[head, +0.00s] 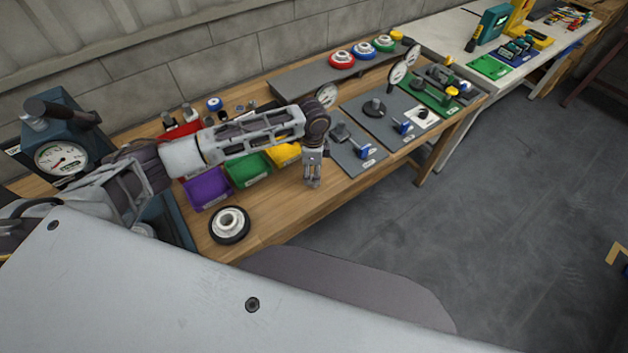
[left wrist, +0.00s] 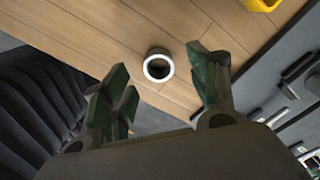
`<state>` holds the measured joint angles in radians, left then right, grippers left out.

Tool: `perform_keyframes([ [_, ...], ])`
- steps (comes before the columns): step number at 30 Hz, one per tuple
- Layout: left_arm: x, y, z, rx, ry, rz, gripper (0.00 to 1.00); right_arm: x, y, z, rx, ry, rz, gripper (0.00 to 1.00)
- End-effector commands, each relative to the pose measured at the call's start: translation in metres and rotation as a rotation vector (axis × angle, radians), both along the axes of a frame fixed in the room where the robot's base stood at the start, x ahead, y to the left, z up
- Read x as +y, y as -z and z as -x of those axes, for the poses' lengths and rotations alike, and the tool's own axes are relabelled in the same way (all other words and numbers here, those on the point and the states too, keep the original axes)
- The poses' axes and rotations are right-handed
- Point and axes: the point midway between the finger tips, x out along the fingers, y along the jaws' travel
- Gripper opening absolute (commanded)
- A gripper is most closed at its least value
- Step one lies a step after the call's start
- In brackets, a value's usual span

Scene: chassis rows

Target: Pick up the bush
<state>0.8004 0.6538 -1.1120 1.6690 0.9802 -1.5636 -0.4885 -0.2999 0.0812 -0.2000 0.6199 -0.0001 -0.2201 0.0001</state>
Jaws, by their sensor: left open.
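The bush (left wrist: 158,66) is a small, short ring with a pale rim and a dark outer side. In the left wrist view it stands on the wooden bench top, between and beyond my left gripper's fingers. In the head view I cannot make it out; my left gripper may hide it. My left gripper (head: 312,182) points down over the bench's front edge area, near the grey plates. Its two green-padded fingers are apart with nothing held between them. My right gripper is in neither view.
Purple (head: 207,190), green (head: 247,170) and yellow bins stand left of my gripper. A black-and-white wheel (head: 230,224) lies at the front. A grey fixture plate (head: 352,152) lies close to the right. A press with a dial (head: 62,158) stands far left.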

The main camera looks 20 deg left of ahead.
Motion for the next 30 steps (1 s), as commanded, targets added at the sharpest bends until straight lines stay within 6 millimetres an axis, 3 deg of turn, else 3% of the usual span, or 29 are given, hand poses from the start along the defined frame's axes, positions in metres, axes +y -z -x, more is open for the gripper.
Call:
perform_keyframes([
  [11, -0.004, 0.037, 0.002, 0.001, 0.000, 0.000, 0.59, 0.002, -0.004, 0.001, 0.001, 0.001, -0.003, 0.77],
  [26, -0.004, 0.039, 0.002, 0.000, 0.001, 0.000, 0.59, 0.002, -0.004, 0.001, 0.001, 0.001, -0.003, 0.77],
  [30, -0.004, 0.039, 0.002, 0.000, 0.001, 0.000, 0.44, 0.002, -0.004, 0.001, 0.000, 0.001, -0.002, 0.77],
])
